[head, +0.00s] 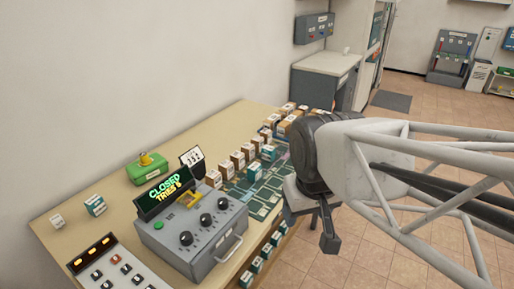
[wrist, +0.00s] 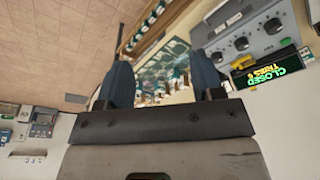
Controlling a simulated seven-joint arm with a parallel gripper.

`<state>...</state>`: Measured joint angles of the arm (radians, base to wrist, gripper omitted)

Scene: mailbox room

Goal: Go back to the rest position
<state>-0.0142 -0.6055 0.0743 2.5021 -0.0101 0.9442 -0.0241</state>
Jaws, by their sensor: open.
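My gripper (head: 328,238) is in the head view, over or beside the table's right edge; how high it is I cannot tell. My arm link hides part of the table behind it. In the wrist view my gripper (wrist: 163,78) has its two dark blue fingers apart, with nothing seen between them but the table area and a patterned mat beyond. The wooden table (head: 210,125) bears a grey box with dials (head: 195,235), whose display (head: 165,193) reads "CLOSED TRIES 6". It also shows in the wrist view (wrist: 245,35).
Rows of small boxes (head: 238,160) stand by the teal mat (head: 262,195). A green device with a yellow top (head: 147,168) and a button panel (head: 105,265) are on the table. A grey cabinet (head: 325,75) stands behind. Tiled floor (head: 400,110) is open at right.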

